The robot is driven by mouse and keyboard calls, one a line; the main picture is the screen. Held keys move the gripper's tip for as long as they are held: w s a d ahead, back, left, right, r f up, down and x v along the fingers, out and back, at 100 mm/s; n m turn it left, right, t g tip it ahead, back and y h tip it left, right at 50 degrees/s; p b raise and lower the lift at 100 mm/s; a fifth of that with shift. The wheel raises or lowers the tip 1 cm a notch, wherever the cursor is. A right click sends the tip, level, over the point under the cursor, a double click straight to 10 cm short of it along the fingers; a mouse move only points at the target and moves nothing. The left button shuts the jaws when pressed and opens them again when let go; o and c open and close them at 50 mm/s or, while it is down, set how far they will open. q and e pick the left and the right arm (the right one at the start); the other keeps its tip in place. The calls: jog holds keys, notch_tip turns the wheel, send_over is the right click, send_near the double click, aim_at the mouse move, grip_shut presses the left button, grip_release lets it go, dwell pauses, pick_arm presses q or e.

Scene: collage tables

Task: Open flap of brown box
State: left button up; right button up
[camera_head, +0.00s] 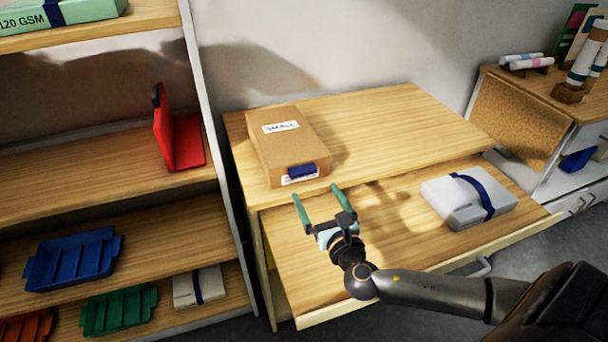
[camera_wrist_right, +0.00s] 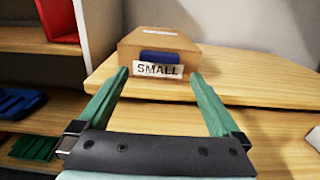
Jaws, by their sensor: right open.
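The brown box (camera_head: 280,147) sits closed on the left part of the wooden table top. It has a white label reading "SMALL" on its top, and a blue tab (camera_head: 302,171) with another label on its front face. In the right wrist view the box (camera_wrist_right: 136,50) is straight ahead, its blue tab (camera_wrist_right: 160,56) above a "SMALL" label. My right gripper (camera_head: 319,202) is open and empty, in front of the box and apart from it, over the pulled-out drawer. Its green fingers (camera_wrist_right: 160,88) point towards the box front. My left gripper is not in view.
The open drawer (camera_head: 385,235) below the table top holds a white package with a blue band (camera_head: 468,200) at right. A shelf unit (camera_head: 100,174) with trays and a red holder (camera_head: 177,138) stands at left. The table top right of the box is clear.

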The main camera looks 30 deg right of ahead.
aim_at(304, 174)
jog(key=x, duration=0.8)
grip_shut()
dwell(0.7)
